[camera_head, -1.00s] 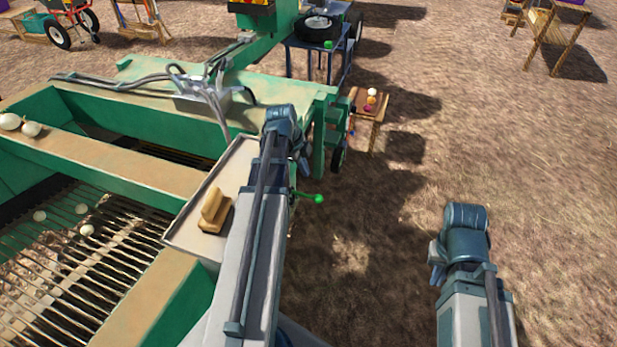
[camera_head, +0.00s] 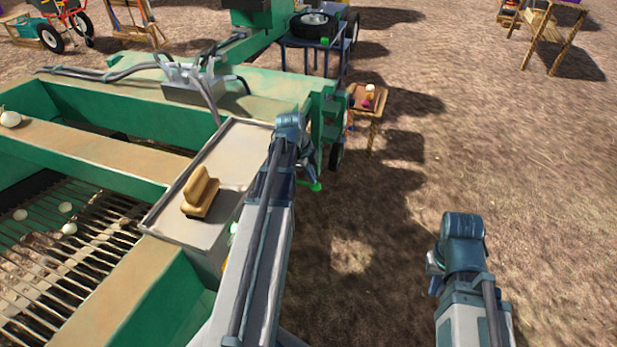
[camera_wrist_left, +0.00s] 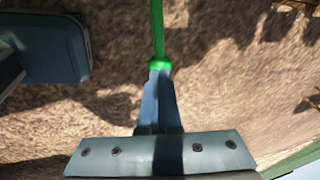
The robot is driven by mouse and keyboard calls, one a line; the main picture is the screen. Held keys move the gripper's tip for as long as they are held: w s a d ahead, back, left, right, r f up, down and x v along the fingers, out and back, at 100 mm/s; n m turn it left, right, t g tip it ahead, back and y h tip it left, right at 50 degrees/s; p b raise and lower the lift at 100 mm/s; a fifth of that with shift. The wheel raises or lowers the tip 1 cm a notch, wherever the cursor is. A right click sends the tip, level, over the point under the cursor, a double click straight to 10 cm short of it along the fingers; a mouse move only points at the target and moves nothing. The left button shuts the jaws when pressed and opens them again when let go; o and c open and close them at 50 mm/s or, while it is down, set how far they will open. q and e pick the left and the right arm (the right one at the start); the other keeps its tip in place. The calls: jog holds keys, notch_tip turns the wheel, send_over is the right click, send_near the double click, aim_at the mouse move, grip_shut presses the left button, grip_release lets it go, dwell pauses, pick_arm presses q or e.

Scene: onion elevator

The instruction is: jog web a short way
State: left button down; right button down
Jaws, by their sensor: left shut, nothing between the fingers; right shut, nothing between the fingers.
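The web (camera_head: 60,250) is a bed of metal rods inside the green machine at the lower left of the head view, with a few pale onions (camera_head: 69,228) on it. A green lever shows in the left wrist view (camera_wrist_left: 158,25), ending in a green knob (camera_wrist_left: 159,65). The knob also shows in the head view (camera_head: 316,186). My left gripper (camera_wrist_left: 158,76) is shut and empty, its tips at the knob; I cannot tell whether they touch. My right gripper (camera_head: 434,285) is shut and empty over bare ground, mostly hidden by its wrist.
A blue stand (camera_head: 318,45) bears a tyre.

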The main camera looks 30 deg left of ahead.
pick_arm(q)
jog(key=shift+w+f, duration=0.1)
jog(key=shift+f, duration=0.3)
